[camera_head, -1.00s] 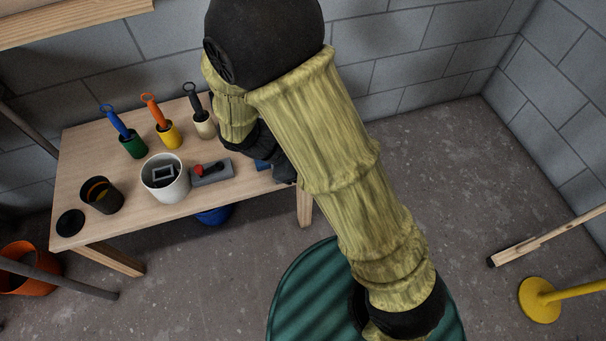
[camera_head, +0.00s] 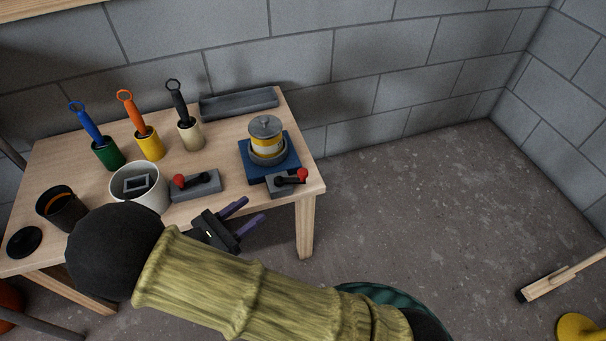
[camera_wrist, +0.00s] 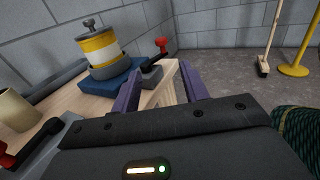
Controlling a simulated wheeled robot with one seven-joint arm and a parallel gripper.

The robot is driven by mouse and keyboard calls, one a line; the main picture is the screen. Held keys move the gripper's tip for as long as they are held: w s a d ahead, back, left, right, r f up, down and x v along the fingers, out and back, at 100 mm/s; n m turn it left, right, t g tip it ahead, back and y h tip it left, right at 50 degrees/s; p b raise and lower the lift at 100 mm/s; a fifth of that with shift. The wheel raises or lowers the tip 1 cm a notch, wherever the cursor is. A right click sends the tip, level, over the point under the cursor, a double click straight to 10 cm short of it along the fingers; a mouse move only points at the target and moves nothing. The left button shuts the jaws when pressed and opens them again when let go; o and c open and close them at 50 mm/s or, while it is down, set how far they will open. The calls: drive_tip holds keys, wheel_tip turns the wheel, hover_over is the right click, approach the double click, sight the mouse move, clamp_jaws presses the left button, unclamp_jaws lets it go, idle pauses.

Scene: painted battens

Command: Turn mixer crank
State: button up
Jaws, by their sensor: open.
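Two cranks with red knobs stand on the wooden table. The left crank (camera_head: 180,181) sits on a grey block beside a white bucket (camera_head: 135,203) holding a grey square frame. The right crank (camera_head: 302,175) sits on a grey block at the front of a blue base (camera_head: 251,161), which carries a yellow-banded can (camera_head: 265,125). I cannot tell which is the mixer's. My gripper (camera_head: 254,209) is open and empty, off the table's front edge, between the cranks in the picture. In the wrist view the right crank (camera_wrist: 162,45) shows beyond the fingers; the left crank (camera_wrist: 6,160) is at lower left.
Several colored pots with rollers, such as the yellow one (camera_head: 149,144), stand at the table's back left. A dark cup (camera_head: 62,211) and black disc (camera_head: 24,242) are at the left. A grey tray (camera_head: 238,103) lies at the back.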

sight(299, 174)
drive_tip(key=shift+w, duration=0.1)
drive_tip(key=b+x, duration=0.6)
drive_tip(key=x, duration=1.1)
drive_tip(key=shift+d+b, duration=0.2)
drive_tip(key=shift+b, duration=0.1)
clamp_jaws()
drive_tip(key=shift+a, duration=0.1)
